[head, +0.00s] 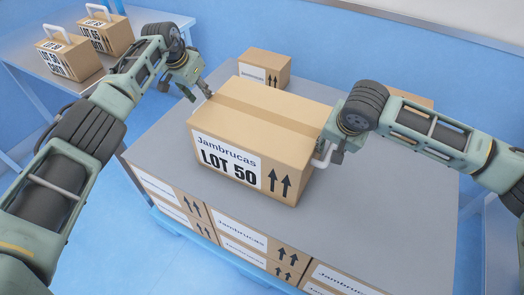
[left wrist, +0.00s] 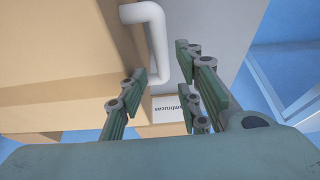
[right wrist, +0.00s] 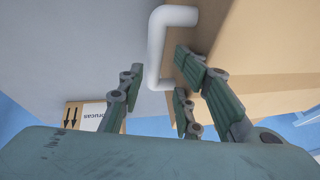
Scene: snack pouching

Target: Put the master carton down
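The master carton (head: 265,115), a brown box labelled "Jambrucas LOT 50", appears to rest level on the grey top sheet (head: 385,230) of the stack. My left gripper (head: 199,95) is at its left side with fingers apart. In the left wrist view the carton's white handle (left wrist: 157,40) reaches in between these open fingers (left wrist: 163,80), with gaps visible. My right gripper (head: 328,143) is at its right side, by the other white handle (head: 325,157). In the right wrist view that handle (right wrist: 157,50) extends between open fingers (right wrist: 160,75), apparently not clamped.
Another carton (head: 264,67) stands behind the master carton, and one more (head: 408,98) shows partly behind my right arm. Labelled cartons (head: 245,237) form the layer under the sheet. Two handled cartons (head: 68,58) (head: 107,34) stand on a side table at the left. Bare sheet lies front right.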

